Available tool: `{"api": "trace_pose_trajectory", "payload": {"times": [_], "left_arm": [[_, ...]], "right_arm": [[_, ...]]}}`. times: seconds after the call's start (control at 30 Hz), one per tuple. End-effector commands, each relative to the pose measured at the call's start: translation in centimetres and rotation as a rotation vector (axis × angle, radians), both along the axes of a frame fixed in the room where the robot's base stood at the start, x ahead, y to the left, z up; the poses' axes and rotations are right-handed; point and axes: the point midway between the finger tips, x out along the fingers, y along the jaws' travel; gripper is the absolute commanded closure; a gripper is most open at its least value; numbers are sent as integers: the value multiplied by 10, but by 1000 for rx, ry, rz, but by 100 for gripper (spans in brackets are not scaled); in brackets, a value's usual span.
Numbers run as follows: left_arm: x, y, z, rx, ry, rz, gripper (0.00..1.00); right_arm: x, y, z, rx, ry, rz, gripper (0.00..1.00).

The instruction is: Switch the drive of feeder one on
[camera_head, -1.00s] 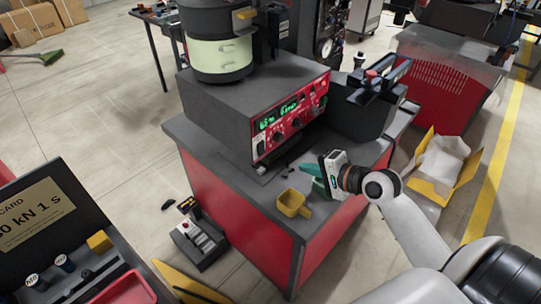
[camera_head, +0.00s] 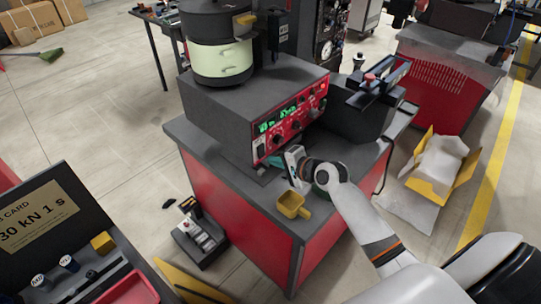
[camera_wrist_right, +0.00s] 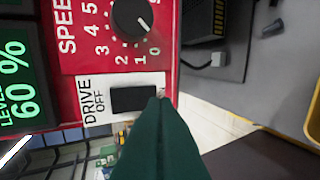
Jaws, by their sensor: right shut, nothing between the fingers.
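The feeder's red control panel (camera_head: 290,127) is on the front of the grey box on the bench, with green lit displays. In the right wrist view the drive switch (camera_wrist_right: 130,99) is a black rocker on a white plate printed DRIVE and OFF. A speed knob (camera_wrist_right: 131,18) and a display reading LEVEL 60 % (camera_wrist_right: 14,85) are beside it. My right gripper (camera_head: 270,161) is shut and empty, its green fingers close to the panel's lower left. In the wrist view its tips (camera_wrist_right: 160,104) overlap the switch's right end; I cannot tell whether they touch. My left gripper is out of view.
A yellow scoop (camera_head: 293,205) sits on the bench top (camera_head: 225,160) just below the gripper. The bowl (camera_head: 222,45) stands on the box. A dark hopper (camera_head: 360,110) stands right of the panel. A yellow carton (camera_head: 432,188) is on the floor at right.

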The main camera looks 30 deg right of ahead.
Motion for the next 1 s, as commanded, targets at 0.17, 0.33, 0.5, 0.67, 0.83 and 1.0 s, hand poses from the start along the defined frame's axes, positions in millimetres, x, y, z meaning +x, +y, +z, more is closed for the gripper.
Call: {"api": "trace_pose_trajectory", "payload": {"times": [0.17,0.33,0.5,0.67,0.83,1.0], "left_arm": [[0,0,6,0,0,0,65],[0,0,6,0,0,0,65],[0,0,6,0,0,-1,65],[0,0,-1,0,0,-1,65],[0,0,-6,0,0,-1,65],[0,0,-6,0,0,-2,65]], "right_arm": [[17,6,-1,1,0,1,100],[21,8,-3,0,1,0,100],[21,7,-3,0,1,0,100],[22,8,-7,4,-11,0,100],[25,9,-4,14,-43,1,100],[25,9,-4,14,-42,1,100]]}}
